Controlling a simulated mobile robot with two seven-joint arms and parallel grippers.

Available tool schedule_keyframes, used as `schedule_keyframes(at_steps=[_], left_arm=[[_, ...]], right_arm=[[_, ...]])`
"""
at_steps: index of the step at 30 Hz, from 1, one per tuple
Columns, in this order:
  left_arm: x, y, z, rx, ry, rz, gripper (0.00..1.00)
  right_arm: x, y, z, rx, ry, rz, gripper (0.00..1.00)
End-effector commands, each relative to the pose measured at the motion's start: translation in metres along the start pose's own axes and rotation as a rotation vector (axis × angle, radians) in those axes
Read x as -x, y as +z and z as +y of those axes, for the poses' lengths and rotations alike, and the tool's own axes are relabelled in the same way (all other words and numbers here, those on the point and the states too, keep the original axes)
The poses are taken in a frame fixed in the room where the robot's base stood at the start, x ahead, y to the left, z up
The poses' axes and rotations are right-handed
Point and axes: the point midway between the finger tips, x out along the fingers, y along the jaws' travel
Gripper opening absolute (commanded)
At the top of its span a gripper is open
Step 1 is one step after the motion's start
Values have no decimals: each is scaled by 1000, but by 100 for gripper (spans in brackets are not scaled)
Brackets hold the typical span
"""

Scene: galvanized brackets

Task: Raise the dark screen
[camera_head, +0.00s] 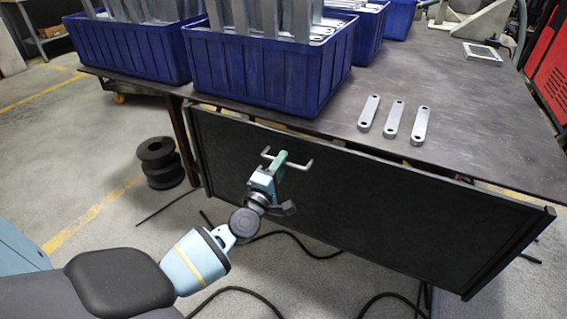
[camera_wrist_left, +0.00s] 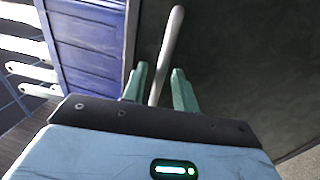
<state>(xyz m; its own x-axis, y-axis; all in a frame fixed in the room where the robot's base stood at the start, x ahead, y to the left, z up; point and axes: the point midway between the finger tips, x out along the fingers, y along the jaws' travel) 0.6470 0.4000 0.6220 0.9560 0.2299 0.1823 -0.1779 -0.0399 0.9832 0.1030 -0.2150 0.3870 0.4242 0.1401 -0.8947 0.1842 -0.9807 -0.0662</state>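The dark screen (camera_head: 390,205) is a wide black panel with raised side edges, at the front of the table below its top. It fills the right of the left wrist view (camera_wrist_left: 245,60). A grey bar handle (camera_head: 300,165) stands out from the screen's upper left part. My left gripper (camera_head: 276,161) is at this handle, its green fingers apart. In the left wrist view the handle bar (camera_wrist_left: 170,50) runs between the two fingertips (camera_wrist_left: 159,72), with a gap visible on each side. My right gripper is not in view.
Blue crates (camera_head: 265,75) of metal brackets stand on the dark table (camera_head: 455,90). Several loose brackets (camera_head: 394,120) lie near its front edge. Black spools (camera_head: 160,162) stand on the floor at left. Black cables (camera_head: 240,290) lie on the floor below the screen.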

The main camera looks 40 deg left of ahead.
Motion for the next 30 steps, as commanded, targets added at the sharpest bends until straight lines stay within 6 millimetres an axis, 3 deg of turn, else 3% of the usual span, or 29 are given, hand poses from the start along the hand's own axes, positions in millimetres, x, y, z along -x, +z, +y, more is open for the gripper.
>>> schedule_keyframes(at_steps=[5, 13, 20, 30], left_arm=[[-12, 0, 0, 0, 0, 0, 29], [-13, 0, 0, 0, 0, 0, 29], [-13, 0, 0, -1, 0, 0, 1], [-12, 0, 1, -1, 0, 0, 0]], right_arm=[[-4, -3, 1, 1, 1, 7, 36], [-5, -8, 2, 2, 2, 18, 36], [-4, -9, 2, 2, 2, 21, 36], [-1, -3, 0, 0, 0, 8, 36]])
